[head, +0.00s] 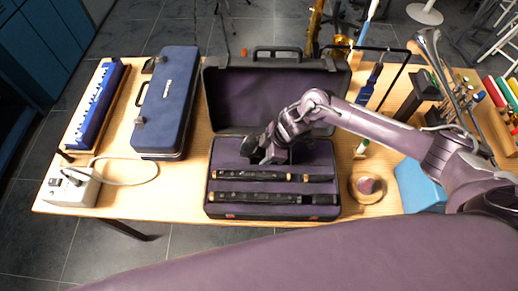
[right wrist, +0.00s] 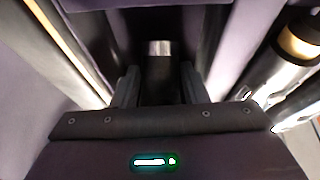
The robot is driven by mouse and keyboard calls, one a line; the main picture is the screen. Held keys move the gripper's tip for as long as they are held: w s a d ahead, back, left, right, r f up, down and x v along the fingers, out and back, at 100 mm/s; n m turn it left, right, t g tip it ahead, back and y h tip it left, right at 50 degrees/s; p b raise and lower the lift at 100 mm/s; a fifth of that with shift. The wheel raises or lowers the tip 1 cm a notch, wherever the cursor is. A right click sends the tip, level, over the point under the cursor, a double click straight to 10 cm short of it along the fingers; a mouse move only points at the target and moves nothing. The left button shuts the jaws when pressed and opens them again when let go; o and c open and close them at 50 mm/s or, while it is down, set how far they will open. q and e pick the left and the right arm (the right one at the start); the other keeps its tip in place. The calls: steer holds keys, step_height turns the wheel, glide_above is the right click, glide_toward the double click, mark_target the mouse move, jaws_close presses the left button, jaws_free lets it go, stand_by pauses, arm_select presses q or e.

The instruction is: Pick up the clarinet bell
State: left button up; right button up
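The clarinet case (head: 285,92) lies open on the wooden table, its lid tipped back. My right gripper (head: 262,154) reaches down into the upper part of its purple-lined tray. In the right wrist view, a dark cylindrical piece with a silver band, seemingly the clarinet bell (right wrist: 160,72), lies between the two fingers. In the head view my gripper mostly hides this spot. My left gripper is not in view.
Two black clarinet joints (head: 262,175) (head: 275,198) lie in slots below my right gripper. A closed blue case (head: 168,100) and a blue keyboard instrument (head: 95,105) are at the left. A round tape-like ring (head: 353,196) and a light-blue item (head: 420,185) lie at the right.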

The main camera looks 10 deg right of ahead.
steer(key=shift+w+r, duration=0.1)
steer(key=c, duration=0.6)
